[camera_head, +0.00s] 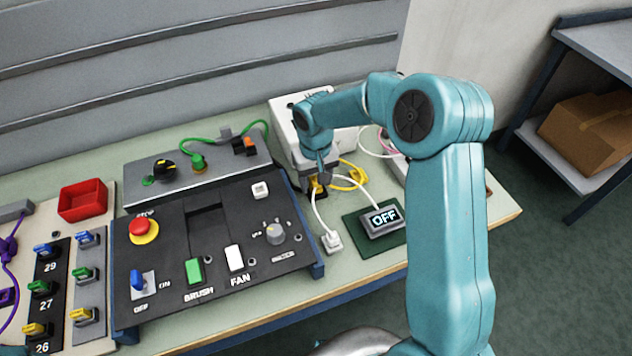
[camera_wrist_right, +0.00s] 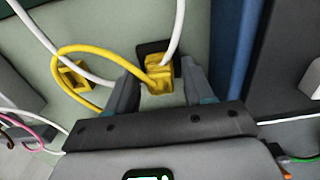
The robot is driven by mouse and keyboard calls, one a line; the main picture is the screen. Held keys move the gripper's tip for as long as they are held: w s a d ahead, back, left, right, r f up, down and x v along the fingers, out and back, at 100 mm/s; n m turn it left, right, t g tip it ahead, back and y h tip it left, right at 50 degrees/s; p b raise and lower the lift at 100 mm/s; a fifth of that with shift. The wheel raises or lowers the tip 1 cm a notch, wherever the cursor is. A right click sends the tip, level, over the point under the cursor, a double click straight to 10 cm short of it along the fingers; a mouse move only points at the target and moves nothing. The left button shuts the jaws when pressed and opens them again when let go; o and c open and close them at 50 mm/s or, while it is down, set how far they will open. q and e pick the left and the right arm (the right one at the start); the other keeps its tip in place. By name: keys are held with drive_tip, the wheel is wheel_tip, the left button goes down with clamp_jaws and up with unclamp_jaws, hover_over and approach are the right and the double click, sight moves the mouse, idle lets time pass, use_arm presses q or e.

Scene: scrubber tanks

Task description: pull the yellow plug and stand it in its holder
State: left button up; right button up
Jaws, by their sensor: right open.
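The yellow plug (camera_wrist_right: 159,74) sits at a dark socket-like base (camera_wrist_right: 148,48) in the right wrist view, with a yellow cord looping left from it. My right gripper (camera_wrist_right: 155,88) is open, with one finger on each side of the plug; whether the fingers touch it is unclear. In the head view the gripper (camera_head: 318,182) points down at the plug, which it mostly hides. A yellow open-topped piece (camera_wrist_right: 73,75), possibly the holder, stands to the left in the wrist view; it looks empty. My left gripper is not in view.
A dark panel with switches (camera_head: 215,240) lies left of the gripper. White cords cross near the plug. A white plug (camera_head: 332,241) and an OFF display (camera_head: 383,219) on a green mat are in front. A white box (camera_head: 290,110) stands behind the gripper.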

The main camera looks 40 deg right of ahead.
clamp_jaws()
drive_tip(key=shift+r, duration=0.1)
drive_tip(key=shift+r, duration=0.15)
